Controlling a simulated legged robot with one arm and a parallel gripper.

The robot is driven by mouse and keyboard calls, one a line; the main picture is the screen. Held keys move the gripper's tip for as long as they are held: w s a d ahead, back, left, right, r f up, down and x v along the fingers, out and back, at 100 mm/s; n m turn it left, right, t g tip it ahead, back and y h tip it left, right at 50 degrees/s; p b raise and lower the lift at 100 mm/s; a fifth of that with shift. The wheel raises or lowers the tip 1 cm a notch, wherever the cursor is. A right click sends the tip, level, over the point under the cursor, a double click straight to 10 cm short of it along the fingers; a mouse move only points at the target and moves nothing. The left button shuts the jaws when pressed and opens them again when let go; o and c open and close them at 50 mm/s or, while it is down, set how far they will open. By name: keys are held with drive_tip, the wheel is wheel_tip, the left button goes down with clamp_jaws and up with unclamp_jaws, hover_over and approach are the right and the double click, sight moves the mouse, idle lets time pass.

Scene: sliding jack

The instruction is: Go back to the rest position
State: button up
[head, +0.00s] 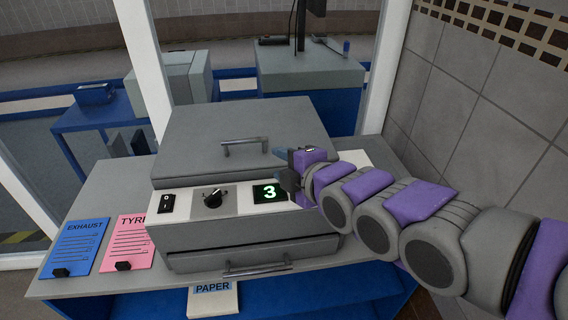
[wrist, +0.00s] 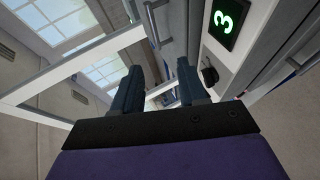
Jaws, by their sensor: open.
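My gripper (head: 282,166) is at the end of my grey and purple arm, which reaches in from the right in the head view. It is in front of the right part of the grey machine (head: 225,135), close to the display (head: 270,193) showing a green 3. In the wrist view my gripper (wrist: 160,85) has its two dark fingers apart with nothing between them. The display (wrist: 227,17) and the black knob (wrist: 209,72) are to the right of the fingers there. In the head view the knob (head: 213,196) is left of the display.
The machine stands on a grey table (head: 105,185) with a blue EXHAUST sheet (head: 74,247) and a pink sheet (head: 127,242) at left. A PAPER item (head: 213,299) is below the front handle (head: 257,271). A tiled wall (head: 490,90) bounds the right. White posts (head: 147,65) stand behind.

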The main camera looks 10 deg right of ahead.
drive_tip(key=s+d+f+m+g+h, duration=0.2)
drive_tip(key=s+d+f+m+g, duration=0.15)
drive_tip(key=s+f+m, duration=0.2)
drive_tip(key=s+d+f+m+g+h, duration=0.2)
drive_tip(key=s+f+m+g, duration=0.25)
drive_tip(key=s+f, duration=0.2)
drive_tip(key=s+f+m+g+h, duration=0.1)
drive_tip(key=s+f+m+g, duration=0.2)
drive_tip(key=s+m+g, duration=0.3)
drive_tip(key=s+d+m, duration=0.1)
drive_tip(key=s+m, duration=0.4)
drive_tip(key=s, duration=0.5)
drive_tip(key=shift+s+g+h, duration=0.3)
drive_tip(key=shift+s, duration=0.05)
